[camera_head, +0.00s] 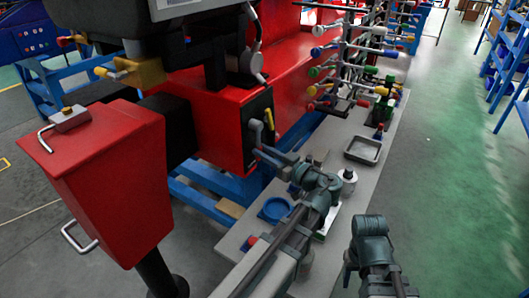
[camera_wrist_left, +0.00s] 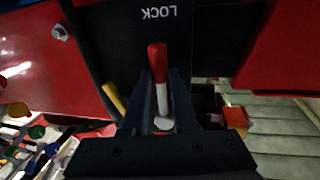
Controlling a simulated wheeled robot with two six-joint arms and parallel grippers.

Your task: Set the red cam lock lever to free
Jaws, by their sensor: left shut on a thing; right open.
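The red cam lock lever, with a red tip (camera_wrist_left: 157,62) and a pale shaft, stands between the fingers of my left gripper (camera_wrist_left: 162,105) in the left wrist view. The gripper is shut on it. The black panel (camera_wrist_left: 115,30) behind carries the word LOCK, upside down in this view, just above the red tip. In the head view my left gripper (camera_head: 263,153) is at the black panel (camera_head: 256,135) on the red machine's end, and it hides the lever there. Only part of my right arm shows at the bottom of the head view; its gripper cannot be made out.
A yellow handle (camera_head: 268,118) is on the same panel, close to my left gripper; it also shows in the left wrist view (camera_wrist_left: 114,98). A grey bench (camera_head: 238,238) holds a blue dish (camera_head: 274,209), a metal tray (camera_head: 363,150) and a rack of coloured knobs.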

